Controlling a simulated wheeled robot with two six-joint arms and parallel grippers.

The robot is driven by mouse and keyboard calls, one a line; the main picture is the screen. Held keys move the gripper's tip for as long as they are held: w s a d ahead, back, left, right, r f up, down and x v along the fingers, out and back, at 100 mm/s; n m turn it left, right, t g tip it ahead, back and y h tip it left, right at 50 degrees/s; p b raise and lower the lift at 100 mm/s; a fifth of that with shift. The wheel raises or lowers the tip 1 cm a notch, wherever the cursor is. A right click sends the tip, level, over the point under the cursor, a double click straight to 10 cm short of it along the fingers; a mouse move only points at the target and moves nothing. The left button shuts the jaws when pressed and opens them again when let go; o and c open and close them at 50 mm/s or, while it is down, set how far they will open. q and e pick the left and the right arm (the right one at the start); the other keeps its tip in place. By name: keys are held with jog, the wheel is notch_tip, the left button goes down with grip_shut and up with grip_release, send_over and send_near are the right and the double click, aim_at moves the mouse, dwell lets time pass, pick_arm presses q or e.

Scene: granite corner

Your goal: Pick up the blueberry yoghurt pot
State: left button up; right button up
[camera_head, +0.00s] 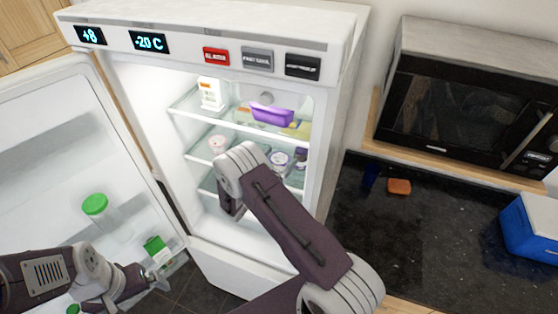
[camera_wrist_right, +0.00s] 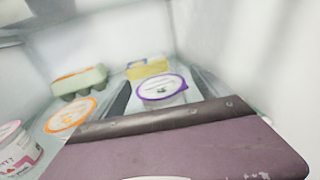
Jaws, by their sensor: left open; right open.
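The blueberry yoghurt pot, white with a purple-rimmed lid (camera_wrist_right: 162,87), stands on a fridge shelf in the right wrist view. A purple-rimmed lid also shows in the head view (camera_head: 281,159), just right of my right wrist. My right gripper (camera_wrist_right: 160,92) is open, with a dark finger on each side of the pot. The gripper body hides the pot's lower front, and I cannot tell whether the fingers touch it. In the head view my right wrist (camera_head: 231,203) is at the fridge opening. My left gripper (camera_head: 162,279) is open and empty by the fridge door.
An orange-lidded pot (camera_wrist_right: 71,115), a pink-and-white pot (camera_wrist_right: 18,150), a grey-green egg carton (camera_wrist_right: 79,81) and a yellow pack (camera_wrist_right: 147,67) stand near the blueberry pot. The open fridge door (camera_head: 60,160) is at left. A purple tub (camera_head: 271,114) is on the shelf above.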

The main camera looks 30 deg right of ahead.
jog(key=shift+w+d+f, duration=0.1)
jog(key=shift+d+f, duration=0.05)
jog(key=shift+f, duration=0.05)
jog(key=c, duration=1.6)
jog(key=shift+r, duration=0.1)
jog(key=shift+r+b, duration=0.7)
jog(key=shift+r, duration=0.05)
jog(key=shift+a+r+b, duration=0.4)
jog(key=shift+r+b, duration=0.3)
jog(key=shift+r, duration=0.1)
jog(key=shift+s+f+b+v, duration=0.15)
jog(key=shift+b+v, duration=1.25)
jog(key=shift+v, duration=2.95)
jog(key=shift+s+f+b+v, duration=0.15)
jog(key=shift+b+v, duration=1.2)
jog(key=shift+v, duration=3)
